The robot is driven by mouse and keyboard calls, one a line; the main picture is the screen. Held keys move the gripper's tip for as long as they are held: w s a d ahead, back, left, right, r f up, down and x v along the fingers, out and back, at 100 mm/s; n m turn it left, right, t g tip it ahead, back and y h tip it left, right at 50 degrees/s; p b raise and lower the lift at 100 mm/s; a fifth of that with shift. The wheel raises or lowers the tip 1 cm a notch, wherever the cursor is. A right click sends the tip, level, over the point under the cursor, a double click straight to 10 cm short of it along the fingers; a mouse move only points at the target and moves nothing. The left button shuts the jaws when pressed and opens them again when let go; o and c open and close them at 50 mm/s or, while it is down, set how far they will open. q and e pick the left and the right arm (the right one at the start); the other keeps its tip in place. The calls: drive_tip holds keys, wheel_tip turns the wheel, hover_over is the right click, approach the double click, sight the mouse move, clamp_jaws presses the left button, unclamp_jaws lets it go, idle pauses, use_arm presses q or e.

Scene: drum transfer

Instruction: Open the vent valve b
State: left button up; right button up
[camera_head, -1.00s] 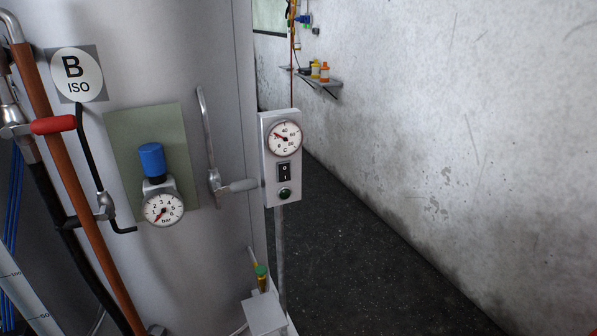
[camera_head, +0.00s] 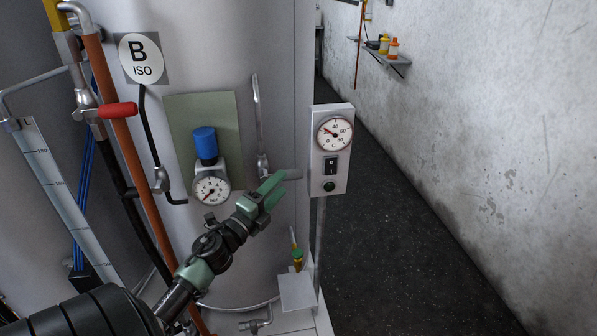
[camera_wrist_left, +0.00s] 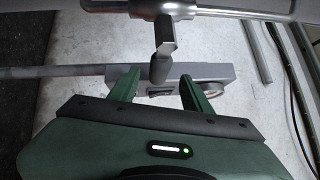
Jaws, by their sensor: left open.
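Tank B (camera_head: 275,60), with a "B ISO" label, carries a thin metal vent pipe (camera_head: 257,105) with a valve (camera_head: 263,165) low on it. Its grey lever handle (camera_head: 291,174) points right, across the pipe. My left gripper (camera_head: 274,184) is right at this handle, its green fingers partly covering the lever. In the left wrist view, my open gripper (camera_wrist_left: 159,92) has the grey lever (camera_wrist_left: 160,64) between and just beyond its fingertips, not clasped. My right gripper is not in view.
A gauge and switch box (camera_head: 330,150) on a post stands just right of the lever. A blue-knobbed regulator (camera_head: 205,145) is left of it. A red-handled valve (camera_head: 118,110) sits on pipes at left. Open dark floor (camera_head: 400,240) lies to the right.

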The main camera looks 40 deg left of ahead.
sight(285, 180)
use_arm(q)
drive_tip(key=w, duration=0.3)
drive_tip(key=w+p, duration=0.1)
drive_tip(key=w, duration=0.1)
drive_tip(key=shift+w+a+r, duration=0.25)
drive_tip(key=shift+a+r, duration=0.05)
drive_tip(key=shift+r, duration=0.05)
clamp_jaws()
drive_tip(key=shift+f, duration=0.1)
idle(1.0)
